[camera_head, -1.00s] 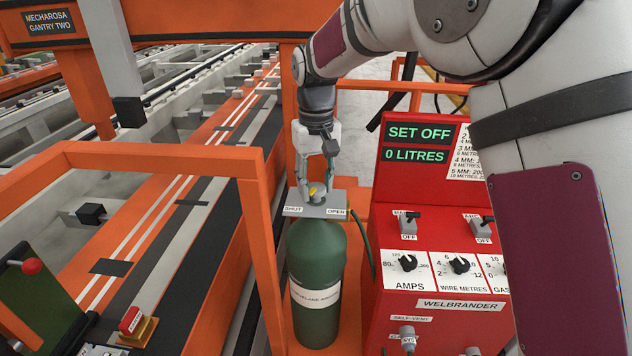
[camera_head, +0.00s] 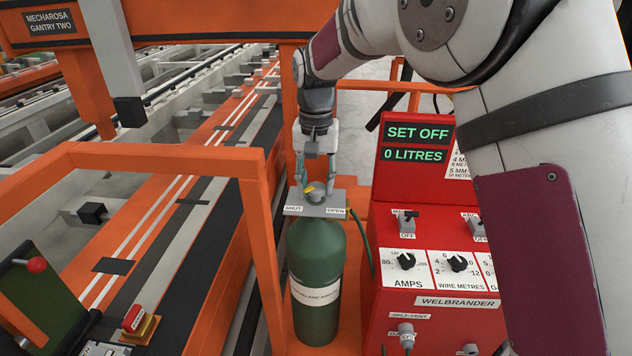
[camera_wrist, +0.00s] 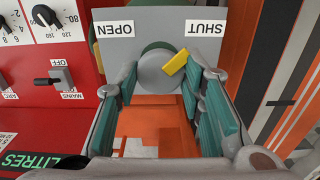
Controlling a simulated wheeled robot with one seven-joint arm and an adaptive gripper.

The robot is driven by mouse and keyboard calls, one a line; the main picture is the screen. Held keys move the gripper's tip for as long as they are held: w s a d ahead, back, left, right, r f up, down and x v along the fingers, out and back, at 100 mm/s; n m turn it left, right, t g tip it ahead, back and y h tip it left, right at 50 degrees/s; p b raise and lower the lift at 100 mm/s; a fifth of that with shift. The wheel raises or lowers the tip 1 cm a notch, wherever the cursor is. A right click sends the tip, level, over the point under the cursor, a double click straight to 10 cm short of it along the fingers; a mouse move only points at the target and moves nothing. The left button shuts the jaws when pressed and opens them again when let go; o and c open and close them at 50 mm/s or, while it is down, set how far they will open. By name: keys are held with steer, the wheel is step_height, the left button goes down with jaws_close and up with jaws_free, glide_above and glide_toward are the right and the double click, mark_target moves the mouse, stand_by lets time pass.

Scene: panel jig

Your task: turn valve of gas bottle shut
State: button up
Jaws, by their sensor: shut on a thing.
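The green gas bottle (camera_head: 316,262) stands upright in an orange frame. On its top is a grey plate (camera_head: 330,209) marked SHUT on the left and OPEN on the right. The valve is a round grey knob (camera_wrist: 157,74) with a yellow pointer (camera_wrist: 174,62); in the wrist view the pointer slants towards the SHUT label (camera_wrist: 206,28). The pointer also shows in the head view (camera_head: 309,188), on the SHUT side. My gripper (camera_head: 317,180) comes from above, its teal-padded fingers on either side of the knob, shut on it. The fingers partly hide the knob's sides.
The red welder panel (camera_head: 430,262) with switches and dials stands close to the right of the bottle; its display reads SET OFF, 0 LITRES. Orange frame bars (camera_head: 255,215) run close on the left. A green hose (camera_head: 362,238) hangs between bottle and panel.

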mark_target(316, 186)
steer(key=o, duration=1.1)
steer(key=shift+o, duration=0.2)
step_height(316, 186, up, 12)
